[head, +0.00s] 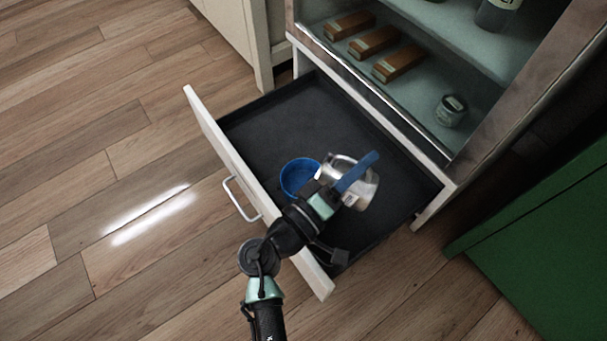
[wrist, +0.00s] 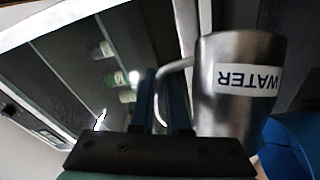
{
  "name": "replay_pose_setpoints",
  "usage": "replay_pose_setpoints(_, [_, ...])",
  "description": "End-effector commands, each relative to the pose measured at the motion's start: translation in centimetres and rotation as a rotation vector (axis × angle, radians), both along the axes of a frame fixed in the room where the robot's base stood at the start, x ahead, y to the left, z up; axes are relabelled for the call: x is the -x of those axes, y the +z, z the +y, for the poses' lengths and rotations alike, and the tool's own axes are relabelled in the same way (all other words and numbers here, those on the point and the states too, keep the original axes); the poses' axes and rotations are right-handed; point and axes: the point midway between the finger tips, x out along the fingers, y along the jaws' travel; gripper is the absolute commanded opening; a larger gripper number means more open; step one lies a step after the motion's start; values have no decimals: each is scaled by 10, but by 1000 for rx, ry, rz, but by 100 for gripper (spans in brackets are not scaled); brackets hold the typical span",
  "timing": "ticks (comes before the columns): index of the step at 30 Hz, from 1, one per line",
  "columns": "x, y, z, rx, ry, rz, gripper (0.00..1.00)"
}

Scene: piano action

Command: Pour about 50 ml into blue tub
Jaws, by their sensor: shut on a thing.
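A silver metal jug (head: 366,192) is over the open drawer, just right of the blue tub (head: 299,178). In the wrist view the jug (wrist: 222,112) carries a white WATER label, which reads upside down there. My gripper (head: 368,160) is shut on the jug's handle; its blue fingers (wrist: 164,95) stand either side of the thin metal handle. No stream shows.
The dark drawer (head: 275,120) is pulled out, with its white front (head: 215,140) and metal handle towards the lower left. Above it, a cabinet shelf holds several brown blocks (head: 372,42) and a small jar (head: 451,110). A green box (head: 545,245) stands at the right.

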Motion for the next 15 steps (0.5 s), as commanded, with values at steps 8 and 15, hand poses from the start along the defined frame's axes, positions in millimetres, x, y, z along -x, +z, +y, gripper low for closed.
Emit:
replay_pose_setpoints(8, [14,-17,-34,-304,-1,-126,0])
replay_pose_setpoints(15, [15,-32,-39,-397,2,-162,0])
